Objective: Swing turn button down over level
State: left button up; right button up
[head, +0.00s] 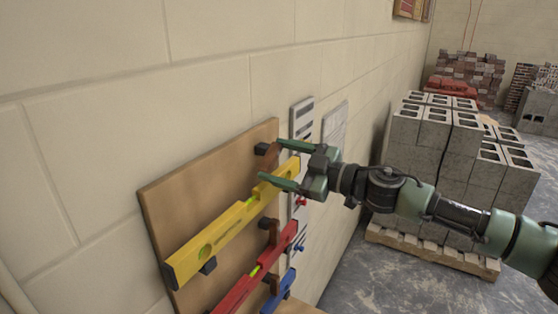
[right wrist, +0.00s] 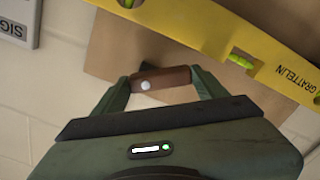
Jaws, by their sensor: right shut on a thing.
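The yellow level (head: 225,228) lies slanted along the top of the wooden board (head: 165,205); it also crosses the top right of the right wrist view (right wrist: 255,45). The brown turn button (right wrist: 163,78) has a pale round screw head and sits in front of a dark block. In the right wrist view it is apart from the level's edge. My right gripper (right wrist: 163,88) is shut on the button, one finger at each end. In the head view the gripper (head: 273,162) partly hides the button (head: 272,156). My left gripper is not in view.
A red level (head: 240,290) and a blue level (head: 281,292) hang lower on the board, with brown buttons by them. Grey signs (head: 301,120) are on the wall just right of the board. Concrete blocks (head: 430,135) stand on a pallet (head: 430,248) at the right.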

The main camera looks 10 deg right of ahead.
jog(key=shift+f+n, duration=0.1)
jog(key=shift+n, duration=0.2)
jog(key=o, duration=1.4)
jog(key=b+v, duration=0.2)
jog(key=v, duration=0.6)
jog(key=shift+b, duration=0.4)
jog(key=shift+w+a, duration=0.1)
